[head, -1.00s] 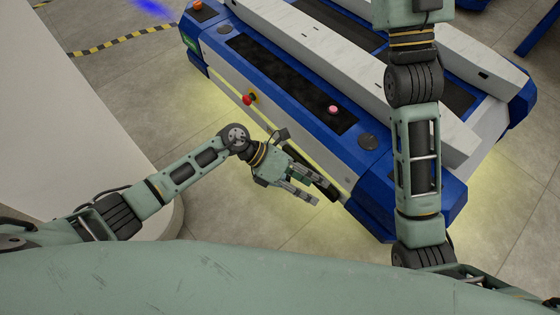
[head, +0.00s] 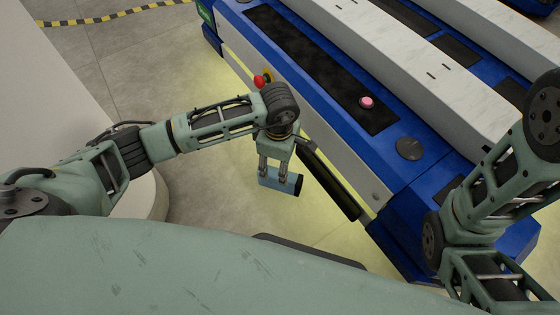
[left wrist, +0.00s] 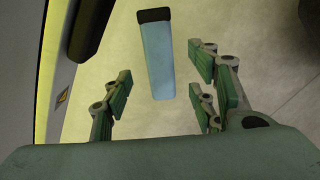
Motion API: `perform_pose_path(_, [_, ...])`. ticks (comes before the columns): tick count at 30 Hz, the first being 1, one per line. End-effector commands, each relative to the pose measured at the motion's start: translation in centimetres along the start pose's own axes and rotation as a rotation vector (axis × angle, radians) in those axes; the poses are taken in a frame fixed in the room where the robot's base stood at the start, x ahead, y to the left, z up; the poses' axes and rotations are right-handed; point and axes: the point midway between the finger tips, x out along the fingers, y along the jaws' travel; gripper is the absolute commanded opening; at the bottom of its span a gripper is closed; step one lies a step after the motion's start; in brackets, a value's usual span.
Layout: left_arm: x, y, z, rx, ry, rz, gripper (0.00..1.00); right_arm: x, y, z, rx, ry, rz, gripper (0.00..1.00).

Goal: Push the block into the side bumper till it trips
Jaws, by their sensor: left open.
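The light blue block (head: 278,183) with a dark end shows just below my left gripper's fingertips in the head view. Its dark end faces the side bumper (head: 330,183), a long black bar along the low side of the blue-and-white cart. A gap shows between them there. My left gripper (head: 274,171) points down with its fingers apart. In the left wrist view the block (left wrist: 159,60) appears in the space between the fingers (left wrist: 163,88), clear of both sides. The black bar at the upper left (left wrist: 91,28) looks like the bumper. My right gripper is out of frame.
The cart (head: 345,145) has a red stop knob (head: 259,80) on its side and a pink-red button (head: 366,102) on top. A pale rounded structure (head: 70,110) stands at the left. Open floor (head: 180,75) lies between it and the cart.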

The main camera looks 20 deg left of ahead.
Motion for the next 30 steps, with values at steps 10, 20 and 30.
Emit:
perform_pose_path(10, [5.6, 0.0, 0.1, -0.002, -0.002, 0.000, 0.53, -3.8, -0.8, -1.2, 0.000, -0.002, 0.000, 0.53])
perform_pose_path(20, [5.9, 0.0, 0.1, -0.002, -0.003, 0.000, 0.53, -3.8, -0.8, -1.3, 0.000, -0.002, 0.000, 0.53])
perform_pose_path(30, [5.9, 0.0, 0.1, -0.002, -0.003, 0.000, 0.24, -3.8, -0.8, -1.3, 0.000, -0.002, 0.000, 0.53])
